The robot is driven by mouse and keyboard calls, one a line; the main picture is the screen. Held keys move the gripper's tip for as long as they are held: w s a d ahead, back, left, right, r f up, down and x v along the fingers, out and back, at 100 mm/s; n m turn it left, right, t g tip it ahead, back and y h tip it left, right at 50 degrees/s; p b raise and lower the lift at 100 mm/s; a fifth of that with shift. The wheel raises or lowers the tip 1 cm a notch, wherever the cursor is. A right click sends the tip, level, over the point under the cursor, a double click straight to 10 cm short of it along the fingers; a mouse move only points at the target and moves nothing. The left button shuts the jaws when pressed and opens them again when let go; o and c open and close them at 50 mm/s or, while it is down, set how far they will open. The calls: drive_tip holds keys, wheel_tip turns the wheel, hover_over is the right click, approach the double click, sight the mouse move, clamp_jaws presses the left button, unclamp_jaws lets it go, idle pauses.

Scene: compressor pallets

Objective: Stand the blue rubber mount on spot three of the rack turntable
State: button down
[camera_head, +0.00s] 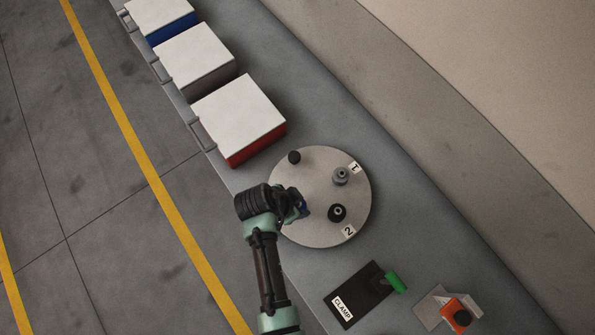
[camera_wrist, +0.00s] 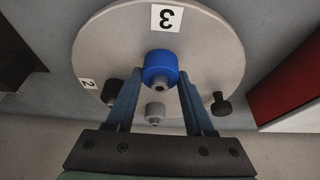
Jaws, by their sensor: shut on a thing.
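The blue rubber mount (camera_wrist: 160,66) is between the two fingers of my gripper (camera_wrist: 160,78), which is shut on it. In the wrist view it is near the label 3 of the round grey turntable (camera_wrist: 215,40). I cannot tell whether its base touches the plate. In the head view my gripper (camera_head: 302,207) is over the left edge of the turntable (camera_head: 325,165), and only a bit of blue shows. A black mount (camera_head: 337,213) stands by label 2, and a grey mount (camera_head: 340,176) by label 1. My arm hides label 3 there.
A small black knob (camera_head: 294,157) is at the turntable's upper left edge.

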drive_tip(key=shift+f, duration=0.2)
drive_tip(key=shift+f, duration=0.2)
drive_tip(key=shift+c, duration=1.4)
unclamp_jaws()
drive_tip(key=shift+r, duration=0.15)
